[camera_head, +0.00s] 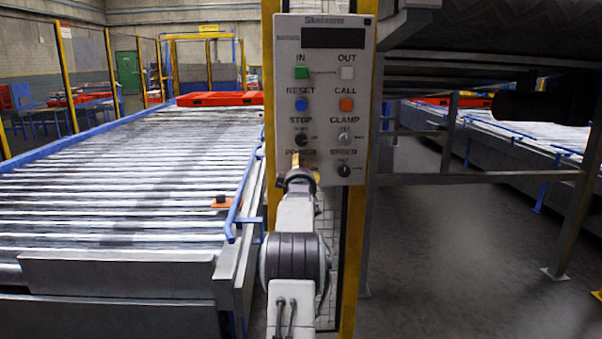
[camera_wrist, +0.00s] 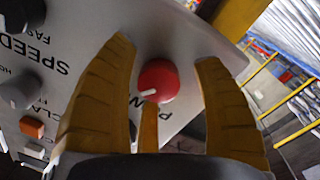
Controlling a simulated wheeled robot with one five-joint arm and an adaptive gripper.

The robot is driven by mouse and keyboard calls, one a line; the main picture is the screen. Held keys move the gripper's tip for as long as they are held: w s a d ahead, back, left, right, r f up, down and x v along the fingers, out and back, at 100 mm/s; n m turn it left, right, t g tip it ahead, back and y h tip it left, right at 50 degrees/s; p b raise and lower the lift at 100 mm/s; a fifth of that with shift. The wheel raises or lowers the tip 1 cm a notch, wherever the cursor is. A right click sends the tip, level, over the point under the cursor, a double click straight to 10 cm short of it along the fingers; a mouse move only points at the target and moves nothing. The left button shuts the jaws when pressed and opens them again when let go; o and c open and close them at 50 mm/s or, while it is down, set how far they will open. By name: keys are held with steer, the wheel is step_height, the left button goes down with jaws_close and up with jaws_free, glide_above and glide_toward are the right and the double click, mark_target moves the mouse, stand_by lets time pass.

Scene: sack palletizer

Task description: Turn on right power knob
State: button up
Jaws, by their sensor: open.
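The red power knob (camera_wrist: 159,80) is on the light grey control panel (camera_head: 325,60), beside a partly hidden label beginning with P. It has a white line pointing to the left in the wrist view. My gripper (camera_wrist: 166,55) is open, with its yellow fingers on either side of the knob and a third yellow finger below it; the side fingers look apart from the knob. In the head view my gripper (camera_head: 298,163) is at the panel's lower left and hides the knob.
The speed knob (camera_head: 344,170) and clamp knob (camera_head: 344,138) sit close to the right on the panel. The stop knob (camera_head: 300,139) is just above my gripper.

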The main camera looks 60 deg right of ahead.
steer(key=shift+c, duration=0.3)
steer(key=c, duration=1.1)
steer(key=shift+m+b, duration=0.75)
steer(key=shift+m, duration=0.15)
steer(key=shift+c, duration=0.2)
steer(key=m, duration=0.2)
steer(key=shift+a+r+m, duration=0.1)
steer(key=shift+r+m, duration=0.05)
steer(key=shift+m, duration=0.25)
steer(key=o, duration=1.2)
steer(key=v, duration=1.2)
